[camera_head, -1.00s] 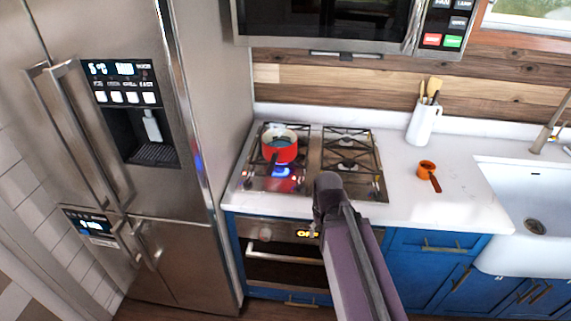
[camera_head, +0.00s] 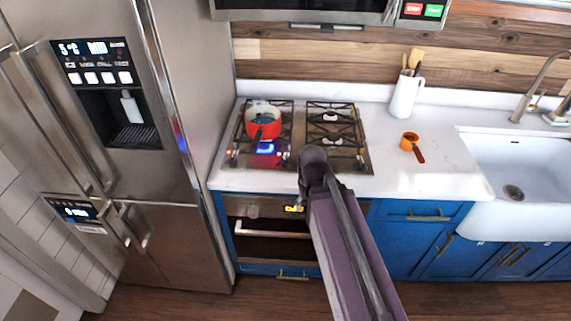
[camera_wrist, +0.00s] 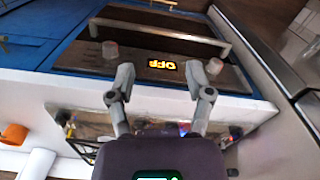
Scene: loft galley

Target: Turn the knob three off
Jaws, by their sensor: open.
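The stove (camera_head: 287,170) has a lit blue flame (camera_head: 265,148) on its left side, beside a red pot (camera_head: 264,124). The oven front below has a round knob (camera_head: 253,211) left of a glowing display (camera_head: 293,208). In the wrist view, picture upside down, the display (camera_wrist: 161,65) reads OFF, with one knob (camera_wrist: 110,51) to its left and another (camera_wrist: 214,66) to its right. I cannot tell which knob is three. My gripper (camera_wrist: 168,78) is open and empty, fingers spread either side of the display; the right finger overlaps near the right knob. Contact is unclear. My arm hides it in the head view.
The oven handle (camera_head: 270,232) sticks out below the knobs. A fridge (camera_head: 170,235) stands at left. Floor shows in front of the cabinets.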

